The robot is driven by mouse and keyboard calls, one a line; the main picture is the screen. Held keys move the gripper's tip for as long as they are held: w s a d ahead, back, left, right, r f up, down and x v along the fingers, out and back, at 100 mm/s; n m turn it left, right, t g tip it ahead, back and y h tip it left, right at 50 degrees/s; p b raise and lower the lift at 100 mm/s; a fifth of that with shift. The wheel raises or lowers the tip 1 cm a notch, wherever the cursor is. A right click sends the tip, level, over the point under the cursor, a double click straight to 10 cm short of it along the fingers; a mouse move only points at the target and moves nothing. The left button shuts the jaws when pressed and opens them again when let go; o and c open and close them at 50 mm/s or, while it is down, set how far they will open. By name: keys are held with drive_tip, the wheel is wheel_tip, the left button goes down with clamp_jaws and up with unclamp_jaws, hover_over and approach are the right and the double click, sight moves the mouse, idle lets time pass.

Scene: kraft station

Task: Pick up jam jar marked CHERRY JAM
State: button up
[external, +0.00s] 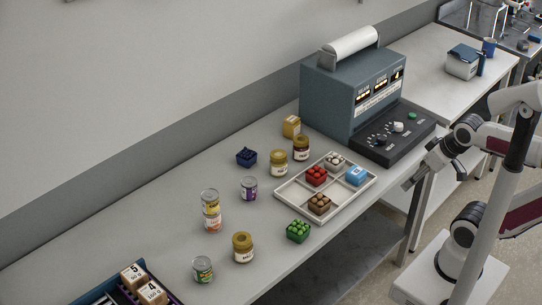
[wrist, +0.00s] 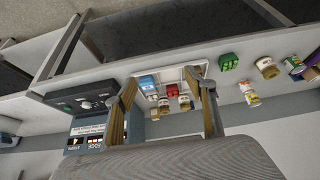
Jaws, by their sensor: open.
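Three gold-lidded jars stand on the bench: a dark-bodied jar (external: 302,150) by the grey machine, a pale jar (external: 279,165) beside it, and a jar (external: 242,249) nearer the front. Their labels are too small to read, so I cannot tell which is CHERRY JAM. The wrist view shows two jars (wrist: 184,104) (wrist: 164,105) near the tray and another jar (wrist: 267,69) farther right. My gripper (wrist: 166,78) is open and empty, its two fingers wide apart. In the external view it is at the bench's right edge, well away from the jars.
A divided white tray (external: 347,208) holds red, white, brown and blue items. A green berry box (external: 298,231), a dark blue box (external: 246,156), a purple-labelled can (external: 249,189), stacked cans (external: 211,211) and another can (external: 203,270) stand around. The large machine (external: 345,92) blocks the back right.

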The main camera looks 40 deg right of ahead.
drive_tip(key=shift+o, duration=0.6)
drive_tip(key=w+d+f+t, duration=0.1)
drive_tip(key=w+t, duration=0.1)
drive_tip(key=w, duration=1)
drive_tip(key=w+d+t, duration=0.2)
drive_tip(key=w, duration=1)
drive_tip(key=t, duration=0.2)
approach(303, 141)
drive_tip(key=shift+w+f+t, duration=1.2)
drive_tip(key=shift+w+f, duration=0.05)
drive_tip(key=shift+f, duration=0.3)
drive_tip(key=shift+x, duration=1.25)
drive_tip(key=shift+w, duration=0.1)
